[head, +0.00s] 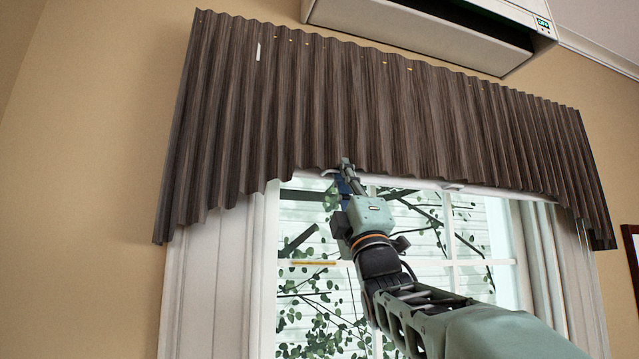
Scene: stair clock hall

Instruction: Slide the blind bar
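The blind bar (420,182) is a thin white bar that shows just under the lower edge of the dark brown pleated valance (370,110), across the top of the window. Its upper side is hidden behind the valance. My gripper (338,168) is raised to the valance's lower edge, near the left part of the bar. Its fingertips overlap the valance edge and the bar in the picture. I cannot tell whether they touch the bar, or whether they are open or shut.
A white air conditioner (440,28) hangs on the wall above the valance. White window framing (200,290) stands at the left, and a pale curtain (545,260) hangs at the right. Leafy branches show behind the glass. The beige wall (90,200) at the left is clear.

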